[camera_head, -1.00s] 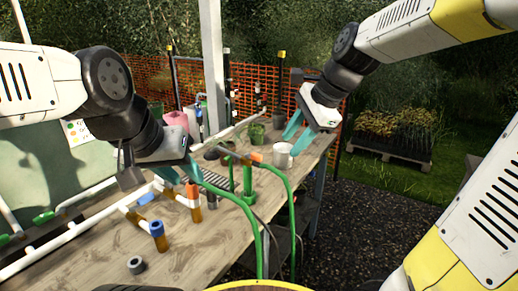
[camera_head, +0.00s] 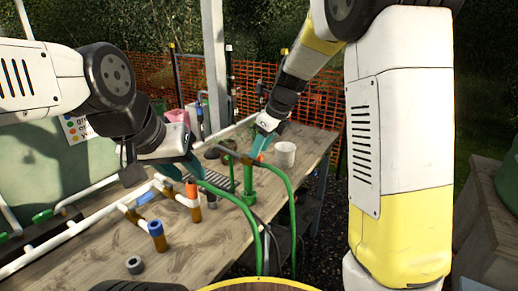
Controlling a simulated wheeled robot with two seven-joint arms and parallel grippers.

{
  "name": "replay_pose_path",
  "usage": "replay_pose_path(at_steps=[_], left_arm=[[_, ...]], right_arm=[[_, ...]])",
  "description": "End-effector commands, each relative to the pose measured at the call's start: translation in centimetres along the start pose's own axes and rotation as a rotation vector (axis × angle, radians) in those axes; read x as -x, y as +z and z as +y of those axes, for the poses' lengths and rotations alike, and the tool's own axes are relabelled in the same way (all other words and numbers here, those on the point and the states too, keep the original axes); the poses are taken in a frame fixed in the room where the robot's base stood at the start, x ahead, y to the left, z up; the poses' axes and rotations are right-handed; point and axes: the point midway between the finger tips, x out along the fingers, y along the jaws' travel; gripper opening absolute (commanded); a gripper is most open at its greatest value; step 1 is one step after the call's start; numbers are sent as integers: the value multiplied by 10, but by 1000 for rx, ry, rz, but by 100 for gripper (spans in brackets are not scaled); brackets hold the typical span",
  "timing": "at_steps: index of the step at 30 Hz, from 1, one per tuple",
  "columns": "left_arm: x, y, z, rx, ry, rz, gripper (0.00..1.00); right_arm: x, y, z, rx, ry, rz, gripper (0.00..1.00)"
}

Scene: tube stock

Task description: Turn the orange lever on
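A small orange lever (camera_head: 261,157) shows beside the dark pipe end and the green standing pipe (camera_head: 248,178) on the bench. My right gripper (camera_head: 258,148) reaches down over it with its teal fingers right at the lever. I cannot tell whether they touch it, and the gap between them is hidden. My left gripper (camera_head: 186,172) is at the left, its teal fingers apart, just above an orange-collared pipe fitting (camera_head: 192,190). It seems to hold nothing.
A white mug (camera_head: 285,155) stands right of the lever on the wooden bench (camera_head: 190,255). Green hoses (camera_head: 255,225) arch over the bench's front edge. A blue-capped fitting (camera_head: 156,230) and a grey ring (camera_head: 134,265) are at the front left. An orange mesh fence (camera_head: 310,105) stands behind.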

Motion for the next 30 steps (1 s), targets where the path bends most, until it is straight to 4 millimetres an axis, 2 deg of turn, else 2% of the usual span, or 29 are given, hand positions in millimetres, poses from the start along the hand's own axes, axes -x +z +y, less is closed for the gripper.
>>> replay_pose_path(at_steps=[4,13,14,18,20,30], left_arm=[[0,0,0,0,0,0,36],[0,0,0,0,0,0,36],[0,0,0,0,0,0,36],[0,0,0,0,0,0,36],[0,0,0,0,0,0,36],[0,0,0,0,0,0,36]], right_arm=[[-14,0,0,0,0,1,38],[-17,0,0,1,0,-1,38],[-17,0,0,1,0,-1,36],[-17,0,0,1,0,-1,9],[-17,0,0,1,0,-1,0],[-17,0,-1,17,7,-1,0]])
